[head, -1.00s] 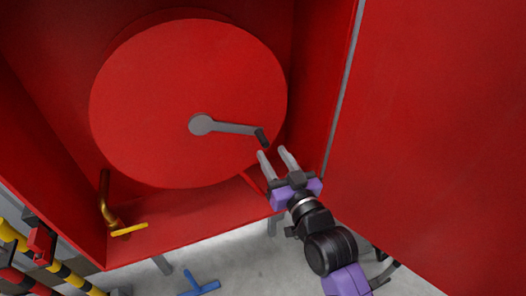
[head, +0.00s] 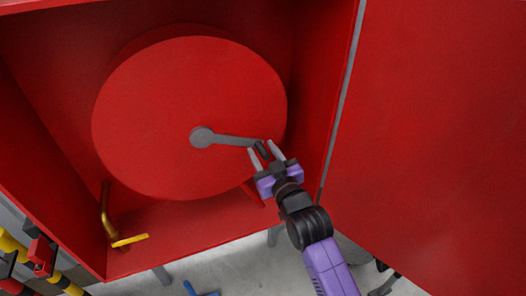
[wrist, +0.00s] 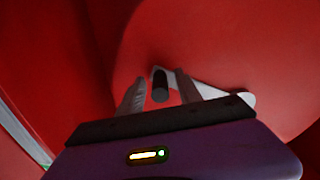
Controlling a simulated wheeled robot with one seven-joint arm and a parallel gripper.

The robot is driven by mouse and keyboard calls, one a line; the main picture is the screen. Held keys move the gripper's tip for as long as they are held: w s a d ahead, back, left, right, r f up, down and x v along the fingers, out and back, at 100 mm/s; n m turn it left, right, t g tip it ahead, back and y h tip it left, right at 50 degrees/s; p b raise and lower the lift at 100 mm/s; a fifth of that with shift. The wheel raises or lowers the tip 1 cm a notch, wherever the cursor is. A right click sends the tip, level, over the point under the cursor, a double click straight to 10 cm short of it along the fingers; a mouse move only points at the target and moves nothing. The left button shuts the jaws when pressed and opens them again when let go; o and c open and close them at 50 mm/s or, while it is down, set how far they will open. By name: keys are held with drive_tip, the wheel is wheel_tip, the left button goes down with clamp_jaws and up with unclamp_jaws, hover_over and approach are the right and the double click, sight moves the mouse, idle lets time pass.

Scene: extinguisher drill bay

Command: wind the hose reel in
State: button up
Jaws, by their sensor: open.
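The hose reel (head: 170,90) is a large red disc inside an open red cabinet. Its grey crank arm (head: 232,140) runs from the hub (head: 202,137) to the right and slightly down, ending in a dark handle (head: 262,150). My gripper (head: 264,150) is open at the handle, with one finger on each side of it. In the wrist view the dark handle (wrist: 160,86) stands between the two grey fingers, with gaps visible beside it. The wound hose is not visible behind the disc.
A brass pipe with a yellow lever (head: 130,240) is at the cabinet's lower left. The cabinet's right wall (head: 338,110) and open red door (head: 430,120) are close to my arm's right. Yellow-black striped posts (head: 12,245) and a blue object (head: 198,290) are below, outside.

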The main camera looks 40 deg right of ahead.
clamp_jaws()
idle(1.4)
